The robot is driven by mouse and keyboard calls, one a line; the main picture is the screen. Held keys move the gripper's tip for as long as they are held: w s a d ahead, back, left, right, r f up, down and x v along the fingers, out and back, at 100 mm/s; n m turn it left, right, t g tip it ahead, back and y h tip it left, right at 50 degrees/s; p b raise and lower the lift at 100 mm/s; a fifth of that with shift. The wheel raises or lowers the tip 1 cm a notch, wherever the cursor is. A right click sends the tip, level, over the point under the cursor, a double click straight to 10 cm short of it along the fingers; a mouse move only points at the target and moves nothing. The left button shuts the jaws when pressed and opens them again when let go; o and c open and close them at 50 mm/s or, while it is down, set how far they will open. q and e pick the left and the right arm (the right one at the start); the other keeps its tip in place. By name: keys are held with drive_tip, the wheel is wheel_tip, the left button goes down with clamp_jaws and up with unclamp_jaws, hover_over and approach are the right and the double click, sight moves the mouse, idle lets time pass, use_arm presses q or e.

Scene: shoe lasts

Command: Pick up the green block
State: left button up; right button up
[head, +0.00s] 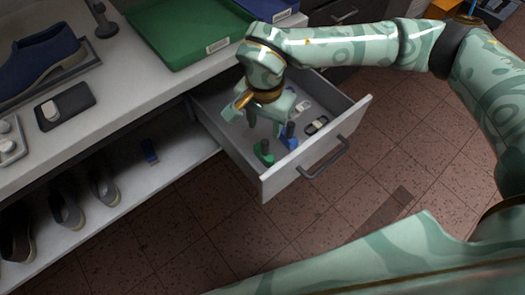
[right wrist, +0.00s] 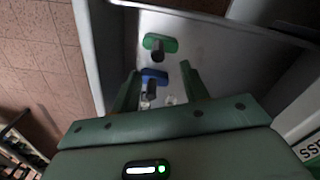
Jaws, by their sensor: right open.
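The green block (head: 263,152) lies in the open drawer, near its front left corner. In the right wrist view the green block (right wrist: 158,42) shows a dark stem and lies beyond the fingertips. My right gripper (head: 265,124) is open and empty, pointing down over the drawer, behind the green block in the head view. In the right wrist view a blue block (right wrist: 155,75) with a dark stem shows between the fingertips of my right gripper (right wrist: 160,73); I cannot tell its height gap. My left gripper is out of view.
The drawer (head: 238,158) has raised walls and a front handle (head: 324,160). Small black-and-white items (head: 316,125) lie to the right inside it. The counter (head: 120,75) holds a green tray (head: 180,30) and a blue shoe (head: 40,58). Shoes stand on the shelf below.

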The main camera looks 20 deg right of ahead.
sight(266, 141)
wheel_tip(266, 141, down, 3)
drive_tip(key=shift+r+b, duration=0.1)
drive_tip(key=shift+b, duration=0.25)
wheel_tip(266, 141, down, 5)
drive_tip(key=shift+s+d+r+b, duration=0.1)
drive_tip(key=shift+b, duration=1)
drive_tip(key=shift+r, duration=0.1)
drive_tip(key=shift+c, duration=0.4)
clamp_jaws()
